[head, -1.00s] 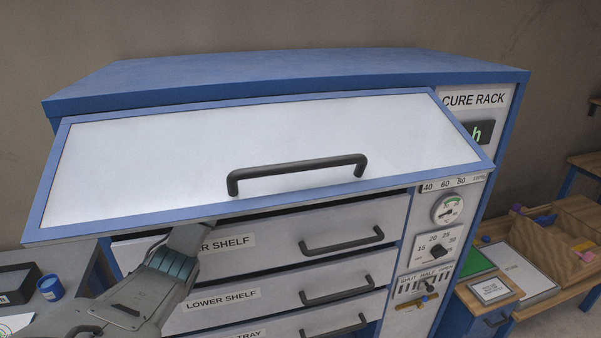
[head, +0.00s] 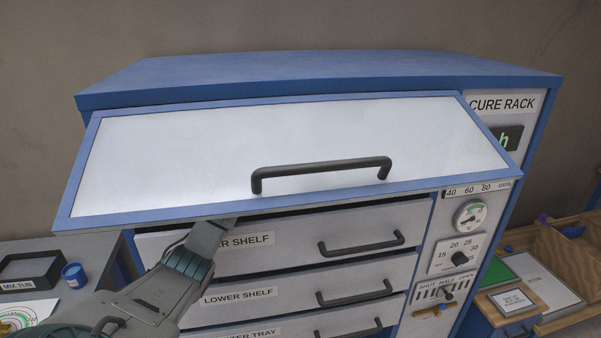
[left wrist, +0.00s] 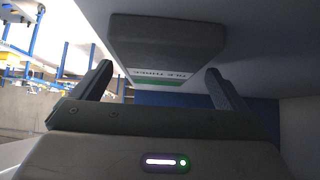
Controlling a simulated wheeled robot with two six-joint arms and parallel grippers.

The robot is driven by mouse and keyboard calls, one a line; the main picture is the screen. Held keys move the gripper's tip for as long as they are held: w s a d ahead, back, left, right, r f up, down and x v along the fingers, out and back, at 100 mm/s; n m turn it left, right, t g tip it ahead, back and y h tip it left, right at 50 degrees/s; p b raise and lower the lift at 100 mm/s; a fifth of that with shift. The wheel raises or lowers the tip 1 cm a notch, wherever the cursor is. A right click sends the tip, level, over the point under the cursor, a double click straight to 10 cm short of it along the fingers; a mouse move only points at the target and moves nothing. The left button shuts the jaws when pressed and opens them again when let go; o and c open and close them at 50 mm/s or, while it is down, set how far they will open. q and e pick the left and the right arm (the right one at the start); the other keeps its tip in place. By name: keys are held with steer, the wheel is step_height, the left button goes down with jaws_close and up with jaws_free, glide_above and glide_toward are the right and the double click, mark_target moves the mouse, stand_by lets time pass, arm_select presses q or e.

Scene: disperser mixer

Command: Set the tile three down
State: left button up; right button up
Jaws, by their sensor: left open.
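Tile three (left wrist: 166,40) is a dark grey block with a white label and a green stripe, upside down in the left wrist view. It lies on a pale surface inside the cure rack (head: 310,68). My left gripper (left wrist: 158,72) is open, a finger towards each side of the tile. I cannot tell whether the fingers touch it. In the head view my left arm reaches up under the rack's raised white door (head: 200,150), which hides the gripper and the tile. My right gripper is not in view.
Below the door are closed drawers, including the lower shelf (head: 350,275). A dial panel (head: 468,240) is at their right. A mix tub (head: 30,268) and blue cup (head: 74,275) stand on the left bench. A wooden bench with trays (head: 565,260) is at the right.

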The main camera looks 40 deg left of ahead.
arm_select(q)
steer(key=b+v, duration=0.1)
steer(key=v, duration=0.1)
steer(key=b+v, duration=0.2)
steer(key=shift+s+a, duration=0.35)
steer(key=shift+s, duration=0.05)
steer(key=s+a+b, duration=0.6)
steer(key=s, duration=0.1)
steer(key=shift+s+a, duration=0.25)
steer(key=shift+s, duration=0.1)
steer(key=shift+s+a+r+b, duration=0.1)
steer(key=shift+s+a+b, duration=0.25)
steer(key=shift+s+b, duration=0.1)
steer(key=shift+s+r, duration=0.1)
